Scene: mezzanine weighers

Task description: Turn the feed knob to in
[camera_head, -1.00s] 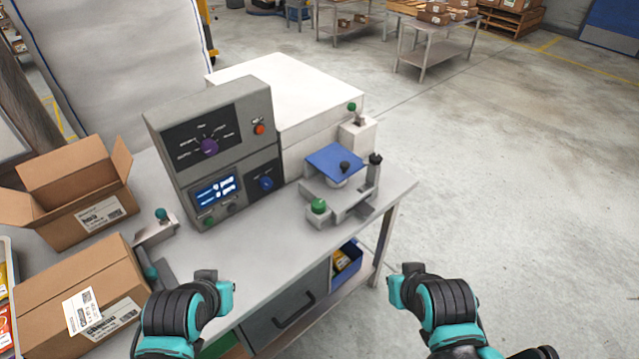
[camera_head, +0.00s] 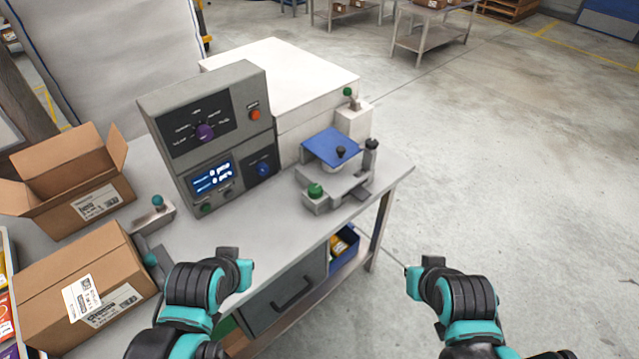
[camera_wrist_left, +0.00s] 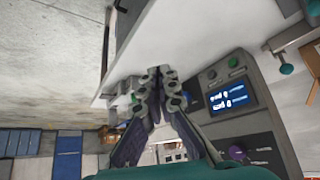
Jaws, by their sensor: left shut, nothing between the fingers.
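A grey control box stands on the bench with a purple knob (camera_head: 205,132) on its upper panel, ringed by labels too small to read. A blue knob (camera_head: 263,170) sits on the lower panel, right of the lit display (camera_head: 212,177). I cannot tell from the print which one is the feed knob. The purple knob also shows in the left wrist view (camera_wrist_left: 238,152). My left gripper (camera_head: 240,270) is in front of the bench, below and apart from the box; its fingers (camera_wrist_left: 158,75) are shut and empty. My right gripper (camera_head: 418,280) is right of the bench, fingers unclear.
A red button (camera_head: 254,114) is on the box's upper right. A weigher with a blue plate (camera_head: 331,147) and a green button (camera_head: 315,190) stands right of it. Cardboard boxes (camera_head: 80,270) fill the bench's left. Bare bench top (camera_head: 235,228) lies before the control box.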

